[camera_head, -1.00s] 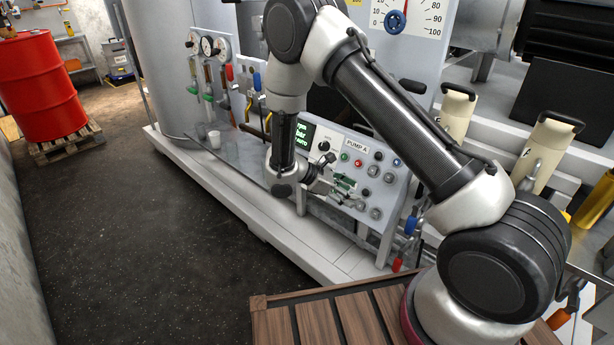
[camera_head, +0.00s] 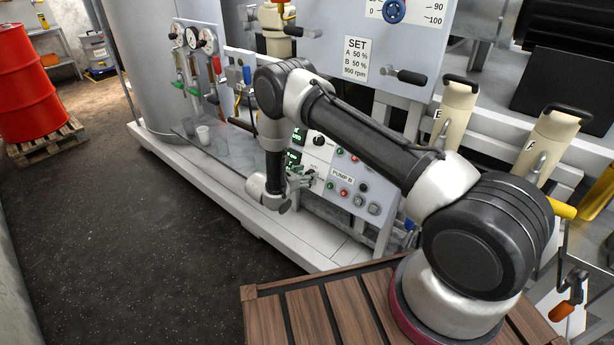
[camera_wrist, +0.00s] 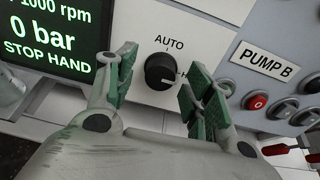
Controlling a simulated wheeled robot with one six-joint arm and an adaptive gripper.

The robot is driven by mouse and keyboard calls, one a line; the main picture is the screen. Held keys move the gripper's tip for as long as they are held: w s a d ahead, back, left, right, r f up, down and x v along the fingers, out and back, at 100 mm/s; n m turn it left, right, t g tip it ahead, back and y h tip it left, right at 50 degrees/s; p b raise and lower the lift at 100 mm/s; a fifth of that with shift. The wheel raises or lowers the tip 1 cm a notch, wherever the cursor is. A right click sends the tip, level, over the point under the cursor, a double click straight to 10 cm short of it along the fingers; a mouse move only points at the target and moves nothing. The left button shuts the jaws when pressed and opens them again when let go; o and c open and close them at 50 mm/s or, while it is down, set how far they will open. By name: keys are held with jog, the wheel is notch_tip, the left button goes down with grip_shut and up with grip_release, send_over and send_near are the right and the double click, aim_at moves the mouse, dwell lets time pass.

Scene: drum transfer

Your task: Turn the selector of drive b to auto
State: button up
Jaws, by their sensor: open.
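In the wrist view, a black round selector knob (camera_wrist: 160,72) sits on a white panel (camera_wrist: 205,35) beside the PUMP B label (camera_wrist: 264,63). AUTO is printed above it, and a partly hidden label starting with H is at its right. The knob's pale mark points right, toward that label. A screen (camera_wrist: 48,35) at left reads 0 bar and STOP HAND. My gripper (camera_wrist: 158,72) is open, its green-padded fingers either side of the knob, with no clear contact. In the head view my gripper (camera_head: 303,178) is at the panel, and the PUMP B label (camera_head: 343,176) shows right of it.
A red button (camera_wrist: 257,102) and dark buttons lie right of my right finger. A SET sign (camera_head: 355,59) and a black handle (camera_head: 405,76) are above the panel. Cups (camera_head: 203,134) stand on the ledge at left. A red drum (camera_head: 30,88) on a pallet stands far left; the floor between is clear.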

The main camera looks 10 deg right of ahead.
jog(key=shift+w+d+f, duration=0.25)
jog(key=shift+w+d, duration=0.1)
jog(key=shift+d, duration=0.1)
jog(key=shift+c, duration=0.3)
jog(key=c, duration=0.9)
jog(key=shift+c, duration=0.2)
